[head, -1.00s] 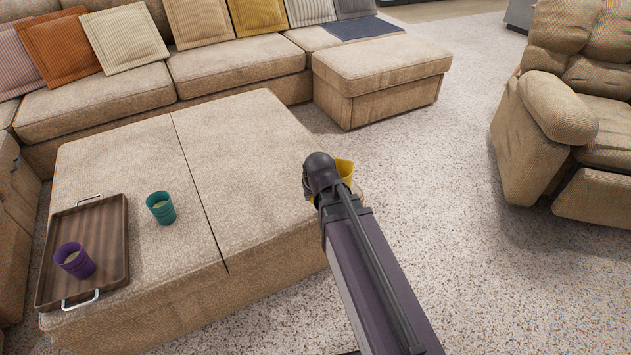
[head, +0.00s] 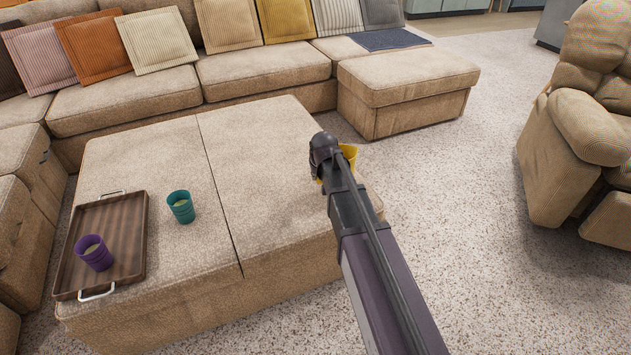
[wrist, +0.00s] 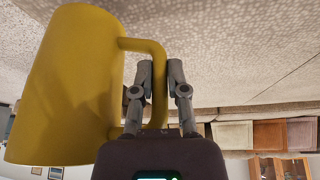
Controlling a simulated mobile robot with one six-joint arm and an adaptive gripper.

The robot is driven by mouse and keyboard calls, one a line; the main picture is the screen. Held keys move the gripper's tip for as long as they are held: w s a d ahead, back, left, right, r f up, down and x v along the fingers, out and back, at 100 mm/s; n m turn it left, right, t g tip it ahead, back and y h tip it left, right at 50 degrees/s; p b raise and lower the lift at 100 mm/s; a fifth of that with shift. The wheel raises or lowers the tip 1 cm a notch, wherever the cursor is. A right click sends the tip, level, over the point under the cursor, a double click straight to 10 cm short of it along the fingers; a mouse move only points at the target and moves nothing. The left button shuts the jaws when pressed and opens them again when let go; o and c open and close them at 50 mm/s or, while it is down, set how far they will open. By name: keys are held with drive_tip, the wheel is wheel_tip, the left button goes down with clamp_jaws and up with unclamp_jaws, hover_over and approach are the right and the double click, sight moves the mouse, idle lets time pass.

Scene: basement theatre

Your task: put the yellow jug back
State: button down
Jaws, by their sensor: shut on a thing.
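The yellow jug (wrist: 65,85) fills the left of the wrist view, and its handle (wrist: 158,85) runs between the fingers of my gripper (wrist: 160,75). My gripper is shut on that handle. In the head view only a yellow sliver of the jug (head: 349,154) shows behind my gripper (head: 325,165); the rest is hidden by my arm. In the head view they appear over the right part of the ottoman (head: 265,160); the height above it is hard to tell.
A wooden tray (head: 122,235) holding a purple cup (head: 94,254) lies on the ottoman's left part. A teal cup (head: 181,207) stands right of the tray. A sectional sofa (head: 130,95) runs behind, and an armchair (head: 575,135) stands right. Carpet (head: 450,190) between is clear.

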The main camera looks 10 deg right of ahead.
drive_tip(key=shift+w+a+f, duration=0.1)
drive_tip(key=shift+w+a, duration=0.05)
drive_tip(key=shift+w, duration=0.95)
drive_tip(key=shift+f, duration=0.1)
drive_tip(key=shift+f+b, duration=1.7)
drive_tip(key=shift+b, duration=0.15)
drive_tip(key=shift+f, duration=0.15)
drive_tip(key=c, duration=0.7)
unclamp_jaws()
drive_tip(key=shift+o, duration=0.2)
drive_tip(key=shift+r, duration=0.2)
drive_tip(key=p+v, duration=1.1)
drive_tip(key=v, duration=0.1)
drive_tip(key=shift+s, duration=0.1)
